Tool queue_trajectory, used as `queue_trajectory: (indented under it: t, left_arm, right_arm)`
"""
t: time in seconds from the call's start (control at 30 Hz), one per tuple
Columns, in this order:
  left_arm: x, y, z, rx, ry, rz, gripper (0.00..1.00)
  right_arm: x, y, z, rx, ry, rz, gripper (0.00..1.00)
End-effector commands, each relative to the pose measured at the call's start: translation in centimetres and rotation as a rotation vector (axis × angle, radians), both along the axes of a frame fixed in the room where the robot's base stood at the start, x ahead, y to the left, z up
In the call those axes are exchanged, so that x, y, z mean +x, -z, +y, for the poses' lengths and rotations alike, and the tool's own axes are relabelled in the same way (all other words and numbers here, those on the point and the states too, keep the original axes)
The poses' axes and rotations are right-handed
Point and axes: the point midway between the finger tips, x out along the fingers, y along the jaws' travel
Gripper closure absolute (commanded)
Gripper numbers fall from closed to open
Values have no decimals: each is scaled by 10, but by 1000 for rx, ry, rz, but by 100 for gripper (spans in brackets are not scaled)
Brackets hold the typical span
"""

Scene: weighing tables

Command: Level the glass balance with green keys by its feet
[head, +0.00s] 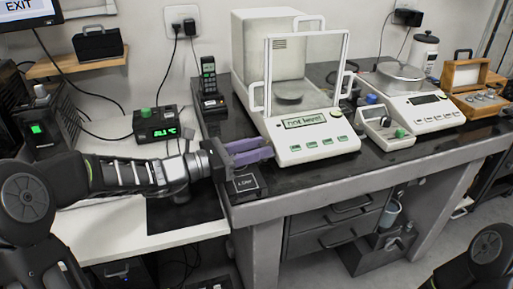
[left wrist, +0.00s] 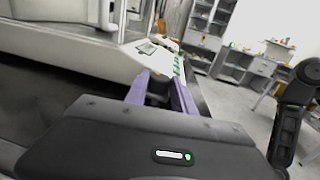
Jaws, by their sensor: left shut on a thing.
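The glass balance with green keys (head: 322,152) stands on the dark bench top, with a glass draft shield, a round pan (head: 290,97) and a lit display (head: 306,123). My left gripper (head: 268,146), with purple fingers, reaches in from the left to its front left corner. In the left wrist view, the balance's white housing (left wrist: 95,58) is ahead and the fingers (left wrist: 160,88) close around a small dark part, apparently the front left foot. Most of that foot is hidden, and no level bubble can be made out. My right gripper is out of view.
A small black labelled block (head: 246,184) lies just below the left gripper. A small device with a green knob (head: 385,128) and a second balance (head: 415,105) stand to the right. A black box with a green readout (head: 156,126) sits on the white table to the left.

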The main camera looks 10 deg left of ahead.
Motion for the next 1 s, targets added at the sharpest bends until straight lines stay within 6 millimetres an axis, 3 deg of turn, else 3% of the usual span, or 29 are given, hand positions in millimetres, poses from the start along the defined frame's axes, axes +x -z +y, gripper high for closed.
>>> queue_trajectory:
  t: [0.27,1.0]
  left_arm:
    - [1,-3,1,-1,45,1,100]
    - [11,-2,6,-3,467,2,100]
  right_arm:
    - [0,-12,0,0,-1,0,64]
    - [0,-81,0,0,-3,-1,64]
